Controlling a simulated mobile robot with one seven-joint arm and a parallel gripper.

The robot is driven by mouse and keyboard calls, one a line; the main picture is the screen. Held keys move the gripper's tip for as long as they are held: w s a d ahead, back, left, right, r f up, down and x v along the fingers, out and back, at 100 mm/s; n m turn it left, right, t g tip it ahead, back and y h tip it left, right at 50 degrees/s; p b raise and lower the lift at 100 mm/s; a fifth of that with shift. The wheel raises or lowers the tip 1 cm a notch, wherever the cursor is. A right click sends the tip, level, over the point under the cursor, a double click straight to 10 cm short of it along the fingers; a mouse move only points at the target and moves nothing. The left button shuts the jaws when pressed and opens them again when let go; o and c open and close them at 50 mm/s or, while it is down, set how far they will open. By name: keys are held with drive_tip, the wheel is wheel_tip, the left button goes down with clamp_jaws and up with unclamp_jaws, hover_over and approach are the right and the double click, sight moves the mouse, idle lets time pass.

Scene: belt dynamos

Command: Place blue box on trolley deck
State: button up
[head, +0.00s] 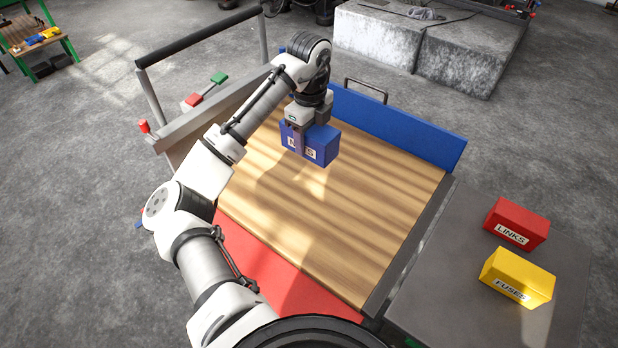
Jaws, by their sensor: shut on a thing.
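The blue box (322,147) has a white label, partly hidden by a gripper finger. My gripper (299,140) is shut on the blue box from above, over the far part of the wooden trolley deck (350,215). I cannot tell whether the box touches the deck or hangs just above it. The deck is otherwise bare. It has a blue panel (410,130) along the far side and a red panel (275,272) along the near side.
A red LINKS box (516,222) and a yellow FUSES box (517,277) stand on a grey surface (455,265) at the right. A black-topped handle (200,38) rises at the deck's far left. Concrete blocks (425,50) lie behind.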

wheel_tip(320, 180, down, 15)
drive_tip(key=shift+f+p, duration=0.1)
drive_tip(key=shift+p, duration=0.3)
drive_tip(key=o, duration=1.4)
drive_tip(key=shift+f, duration=0.15)
wheel_tip(320, 180, up, 12)
drive_tip(key=shift+r+b, duration=0.2)
drive_tip(key=shift+b, duration=0.3)
